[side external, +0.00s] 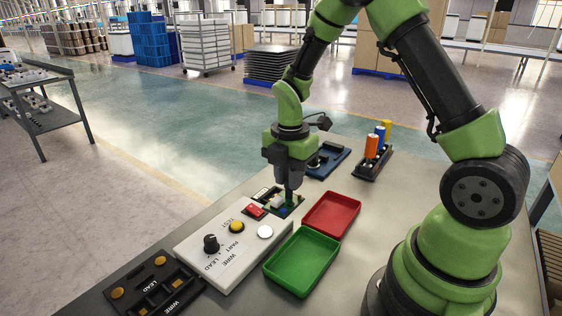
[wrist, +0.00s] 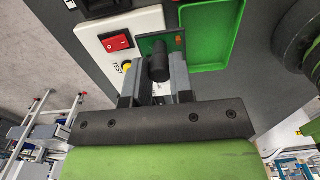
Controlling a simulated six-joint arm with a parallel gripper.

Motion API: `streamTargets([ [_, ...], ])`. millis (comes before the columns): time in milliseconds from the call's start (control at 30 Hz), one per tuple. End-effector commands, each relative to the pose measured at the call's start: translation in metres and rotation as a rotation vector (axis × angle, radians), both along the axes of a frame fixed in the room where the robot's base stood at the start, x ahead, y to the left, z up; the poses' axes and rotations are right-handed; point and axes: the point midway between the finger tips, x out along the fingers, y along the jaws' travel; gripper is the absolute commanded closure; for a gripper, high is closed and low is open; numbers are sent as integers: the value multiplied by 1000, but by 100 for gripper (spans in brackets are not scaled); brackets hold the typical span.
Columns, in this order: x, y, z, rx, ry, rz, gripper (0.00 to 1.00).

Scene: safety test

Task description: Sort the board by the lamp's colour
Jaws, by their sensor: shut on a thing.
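The green circuit board (wrist: 148,44) lies at the far end of the white test box (side external: 220,262), beside the red switch (side external: 254,211). My gripper (side external: 289,193) points down over the board. Its jaws (wrist: 156,80) are shut on a black cylindrical part (wrist: 158,66) that stands over the board. I cannot tell whether this part is fixed to the board. A round white disc (side external: 265,232), possibly the lamp, shows no clear colour. The green tray (side external: 302,261) and red tray (side external: 331,215) look empty. The gripper partly hides the board.
The test box carries a yellow button (side external: 236,227) and a black knob (side external: 211,243). A black lead holder (side external: 155,288) lies at front left. A blue tray (side external: 328,160) and a rack of coloured cylinders (side external: 372,164) stand behind. My base stands at right.

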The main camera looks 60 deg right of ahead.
Motion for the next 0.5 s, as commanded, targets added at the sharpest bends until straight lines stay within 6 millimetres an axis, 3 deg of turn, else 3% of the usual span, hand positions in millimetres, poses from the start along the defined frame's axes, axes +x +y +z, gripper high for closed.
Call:
streamTargets([
  [100, -30, 19, 2, 1, 1, -2, 100],
  [233, -54, 30, 2, 2, 0, -10, 100],
  [500, -73, 38, 0, 2, 0, -17, 100],
])
